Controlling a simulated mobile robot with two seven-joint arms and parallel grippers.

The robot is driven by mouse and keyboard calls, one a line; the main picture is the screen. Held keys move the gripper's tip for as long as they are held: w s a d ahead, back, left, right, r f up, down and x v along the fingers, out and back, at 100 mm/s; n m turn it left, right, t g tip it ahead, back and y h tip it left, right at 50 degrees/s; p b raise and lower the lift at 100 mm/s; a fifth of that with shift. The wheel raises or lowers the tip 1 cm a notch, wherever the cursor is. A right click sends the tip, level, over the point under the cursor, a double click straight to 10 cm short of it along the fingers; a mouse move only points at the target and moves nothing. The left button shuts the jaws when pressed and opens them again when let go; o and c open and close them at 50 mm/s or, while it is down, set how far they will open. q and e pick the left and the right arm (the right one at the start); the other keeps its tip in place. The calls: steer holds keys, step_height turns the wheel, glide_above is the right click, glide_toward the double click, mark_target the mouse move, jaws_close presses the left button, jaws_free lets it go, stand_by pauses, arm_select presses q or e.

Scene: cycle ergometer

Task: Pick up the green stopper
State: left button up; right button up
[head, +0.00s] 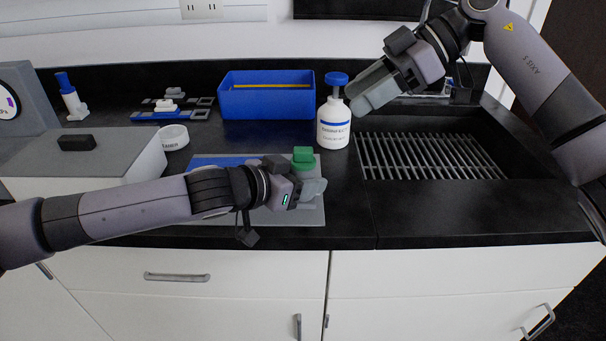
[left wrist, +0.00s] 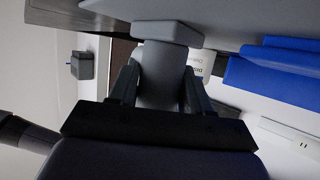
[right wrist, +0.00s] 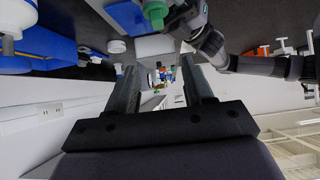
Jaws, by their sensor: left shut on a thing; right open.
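The green stopper (head: 303,156) shows in the head view just beyond my left gripper, over the grey-and-blue board. It also shows at the top edge of the right wrist view (right wrist: 155,12), beside my left gripper. My left gripper (head: 313,189) is low over the board. In the left wrist view its fingers are shut on a grey cylindrical piece (left wrist: 162,75) with a flat flange. I cannot tell whether the stopper touches this piece. My right gripper (head: 366,92) is open and empty, raised beside the white bottle; its spread fingers show in the right wrist view (right wrist: 160,90).
The white bottle (head: 333,128) with a blue cap stands behind the board (head: 312,214). A blue bin (head: 267,112) stands at the back. A sink with a rack (head: 430,157) lies to the right. A grey box (head: 75,155) and white dish (head: 174,137) are to the left.

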mark_target(303, 149)
steer(key=s+a+r+n+t+h, duration=0.2)
steer(key=a+n+h, duration=0.75)
steer(key=n, duration=0.75)
steer(key=shift+h, duration=0.35)
steer(key=f, duration=0.4)
steer(key=w+f, duration=0.1)
steer(key=f, duration=0.1)
steer(key=shift+w+d, duration=0.1)
steer(key=shift+d, duration=0.15)
steer(key=shift+w+a+f, duration=0.1)
steer(key=shift+w+f, duration=0.05)
steer(key=shift+f, duration=1.2)
steer(key=shift+w+a+f, duration=0.1)
steer(key=shift+w+f, duration=0.05)
steer(key=shift+f, duration=1.2)
steer(key=c, duration=0.7)
